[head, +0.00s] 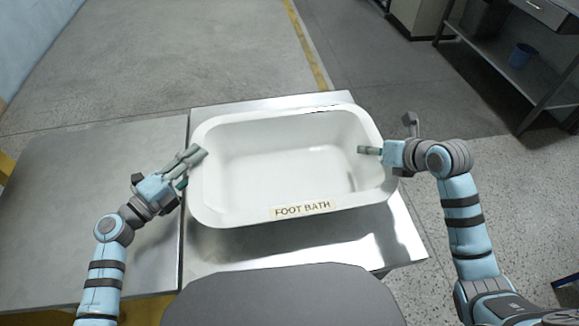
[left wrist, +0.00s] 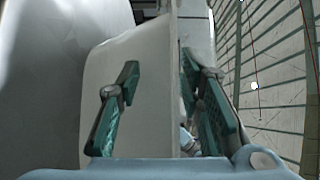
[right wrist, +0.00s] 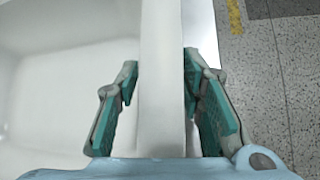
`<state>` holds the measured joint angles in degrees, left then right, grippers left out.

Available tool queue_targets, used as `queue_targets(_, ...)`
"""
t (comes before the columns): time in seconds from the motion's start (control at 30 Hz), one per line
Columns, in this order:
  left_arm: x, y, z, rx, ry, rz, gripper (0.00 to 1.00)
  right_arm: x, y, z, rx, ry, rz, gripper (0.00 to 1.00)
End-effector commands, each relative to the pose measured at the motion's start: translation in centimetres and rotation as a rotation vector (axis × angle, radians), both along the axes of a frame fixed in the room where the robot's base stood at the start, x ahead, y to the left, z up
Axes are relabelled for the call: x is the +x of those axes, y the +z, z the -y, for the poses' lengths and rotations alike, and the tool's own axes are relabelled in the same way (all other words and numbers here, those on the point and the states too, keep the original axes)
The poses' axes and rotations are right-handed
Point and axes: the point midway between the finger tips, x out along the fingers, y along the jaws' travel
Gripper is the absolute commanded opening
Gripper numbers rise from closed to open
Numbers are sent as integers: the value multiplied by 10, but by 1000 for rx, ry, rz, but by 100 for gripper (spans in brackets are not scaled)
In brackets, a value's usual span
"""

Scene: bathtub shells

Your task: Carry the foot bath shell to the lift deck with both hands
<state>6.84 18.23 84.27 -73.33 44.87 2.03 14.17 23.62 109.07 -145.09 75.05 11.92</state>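The foot bath shell (head: 290,216) is a white rectangular tub labelled FOOT BATH. It is over a shiny metal surface (head: 222,258), with a shadow that suggests it is raised, though the gap is not clear. My left gripper (head: 188,160) is at its left rim; in the left wrist view one finger lies on each side of the wall (left wrist: 157,60). My right gripper (head: 372,151) is at the right rim; in the right wrist view the fingers close on the rim (right wrist: 161,80). A wide metal surface (head: 85,200) at left, with yellow parts below, looks like the lift deck.
A narrow seam separates the two metal surfaces. The floor (head: 190,50) behind is clear, crossed by a yellow line.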

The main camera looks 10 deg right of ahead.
Motion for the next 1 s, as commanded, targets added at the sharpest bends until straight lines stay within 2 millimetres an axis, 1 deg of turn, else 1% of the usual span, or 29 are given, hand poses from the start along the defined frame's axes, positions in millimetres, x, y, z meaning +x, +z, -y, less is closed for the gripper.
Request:
queue_targets(0.03, 0, 0, 0, 0, 0, 0, 21, 0, 0, 0, 0, 0, 0, 22)
queue_targets(0.17, 0, 0, 0, 0, 0, 0, 0, 0, 0, 0, 0, 0, 0, 2)
queue_targets(0.2, 0, 0, 0, 0, -1, 0, 0, 0, 0, 0, 0, 0, 0, 0)
queue_targets(0.67, -1, 1, 2, -3, -5, -3, 0, 0, 3, -1, 2, 2, 4, 0)
queue_targets(0.77, -1, 8, 2, -3, -6, -4, 0, 0, 10, -1, 2, 3, 3, 0)
queue_targets(1.0, -1, 43, 2, -6, -7, 1, 0, 0, 43, -3, 7, 6, 3, 0)
